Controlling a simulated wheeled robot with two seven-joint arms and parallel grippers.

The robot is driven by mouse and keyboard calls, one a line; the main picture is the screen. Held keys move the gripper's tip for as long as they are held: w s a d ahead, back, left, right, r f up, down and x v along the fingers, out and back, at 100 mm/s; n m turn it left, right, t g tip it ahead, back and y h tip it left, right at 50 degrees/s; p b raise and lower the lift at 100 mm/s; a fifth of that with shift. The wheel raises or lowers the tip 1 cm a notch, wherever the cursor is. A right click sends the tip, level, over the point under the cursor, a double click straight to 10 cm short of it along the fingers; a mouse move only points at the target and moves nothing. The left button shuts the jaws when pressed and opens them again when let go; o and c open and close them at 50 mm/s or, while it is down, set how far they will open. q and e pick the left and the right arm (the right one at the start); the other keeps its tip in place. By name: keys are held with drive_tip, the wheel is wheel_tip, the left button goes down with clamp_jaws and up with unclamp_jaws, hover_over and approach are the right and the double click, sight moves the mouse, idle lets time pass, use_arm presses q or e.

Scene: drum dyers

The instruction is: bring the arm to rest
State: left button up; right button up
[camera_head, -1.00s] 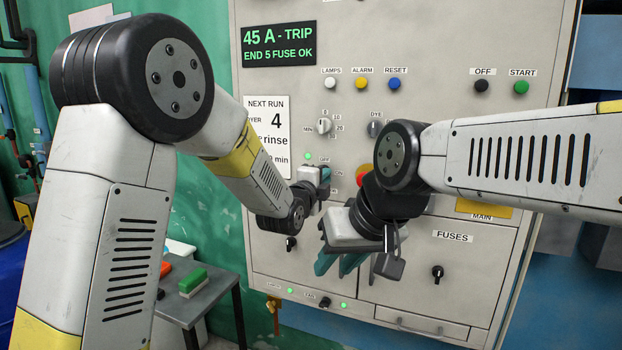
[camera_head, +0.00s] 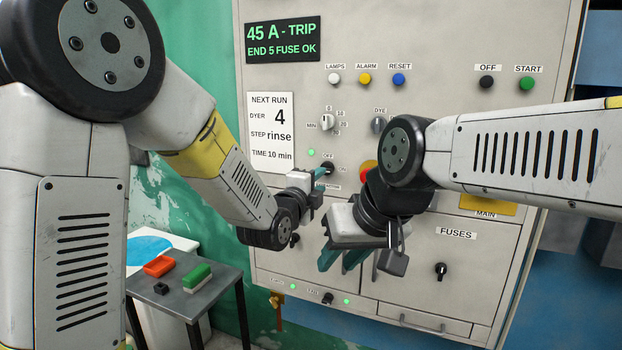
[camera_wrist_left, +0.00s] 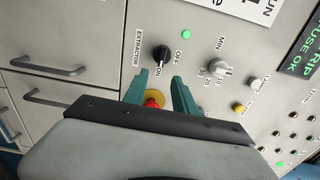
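My left gripper (camera_head: 318,182) is at the panel, by the extractor knob (camera_head: 328,168). In the left wrist view its teal fingers (camera_wrist_left: 160,88) are apart with nothing between them. The extractor knob (camera_wrist_left: 162,54) is beyond the tips, and a red button on a yellow base (camera_wrist_left: 154,101) shows between the fingers. My right gripper (camera_head: 341,262) is lower, in front of the panel. Its teal fingers point down and left with a gap between them and no object seen there. Its wrist hides part of the panel and the red button.
The grey control panel (camera_head: 440,120) fills the middle, with knobs, buttons and drawers. A grey padlock (camera_head: 394,260) hangs by my right wrist; its attachment is unclear. A small table (camera_head: 205,300) at lower left holds a red tray (camera_head: 159,266) and a green-topped block (camera_head: 197,275).

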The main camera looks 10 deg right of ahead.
use_arm(q)
drive_tip(key=shift+s+a, duration=0.2)
drive_tip(key=shift+s, duration=0.15)
drive_tip(key=s+a+n+g+y, duration=0.2)
drive_tip(key=s+a+n+y, duration=0.1)
drive_tip(key=a+n, duration=0.55)
drive_tip(key=s+a+n+g+y, duration=0.25)
drive_tip(key=a+n, duration=0.25)
drive_tip(key=a, duration=0.6)
drive_tip(key=s+a+f+n+g, duration=0.1)
drive_tip(key=s+a+n, duration=0.2)
drive_tip(key=s, duration=0.3)
drive_tip(key=s+a+f+n+g+y, duration=0.1)
drive_tip(key=s+a+n+g, duration=0.1)
drive_tip(key=s+a+n, duration=0.2)
drive_tip(key=s+a+f+n+g+y, duration=0.1)
drive_tip(key=s+a+f+n, duration=0.1)
drive_tip(key=s, duration=0.7)
drive_tip(key=shift+s+a+n, duration=0.15)
drive_tip(key=shift+a+n, duration=0.65)
drive_tip(key=shift+n, duration=0.05)
